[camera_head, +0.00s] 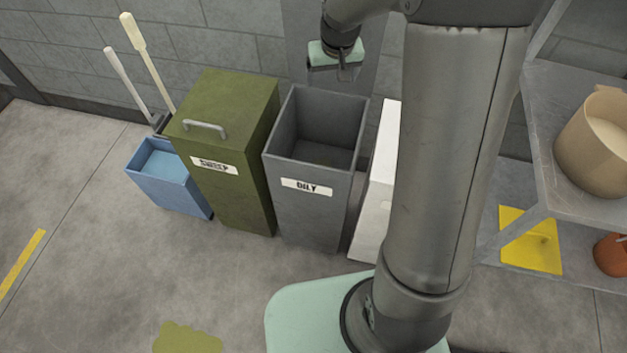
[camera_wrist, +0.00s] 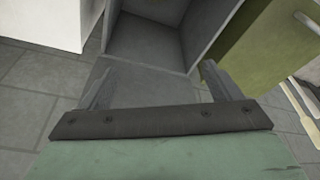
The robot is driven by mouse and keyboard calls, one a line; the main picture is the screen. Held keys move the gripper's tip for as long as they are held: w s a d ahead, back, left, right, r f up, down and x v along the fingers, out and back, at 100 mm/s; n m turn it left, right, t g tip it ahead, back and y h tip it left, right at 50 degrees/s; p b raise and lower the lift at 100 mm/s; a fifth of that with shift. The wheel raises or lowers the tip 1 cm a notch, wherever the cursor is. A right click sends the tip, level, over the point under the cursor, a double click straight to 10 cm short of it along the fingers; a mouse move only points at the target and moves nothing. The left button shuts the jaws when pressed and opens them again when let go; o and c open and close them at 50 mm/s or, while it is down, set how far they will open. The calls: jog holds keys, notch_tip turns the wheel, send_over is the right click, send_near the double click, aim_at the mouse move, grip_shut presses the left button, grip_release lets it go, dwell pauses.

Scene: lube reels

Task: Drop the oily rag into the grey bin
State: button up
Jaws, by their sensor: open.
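The grey bin (camera_head: 310,210), labelled OILY, stands upright and open-topped between a green bin and a white container. It also shows at the top of the wrist view (camera_wrist: 150,42). My gripper (camera_head: 345,74) is above and behind the bin's back right rim, near the wall. In the wrist view my gripper (camera_wrist: 155,88) has its two fingers spread apart with nothing between them. I cannot clearly make out the oily rag.
The lidded green SWEEP bin (camera_head: 225,150) stands left of the grey bin, a blue bin (camera_head: 168,180) beyond it. A white container (camera_head: 375,200) is close on the right. A metal shelf (camera_head: 560,120) stands at right. A flat olive patch (camera_head: 187,338) lies on the floor.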

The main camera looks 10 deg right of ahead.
jog(key=v, duration=0.4)
dwell(0.5)
jog(key=s+a+f+g, duration=0.1)
jog(key=s+g, duration=0.1)
jog(key=s, duration=2.7)
jog(key=shift+g, duration=0.4)
jog(key=shift+s, duration=0.15)
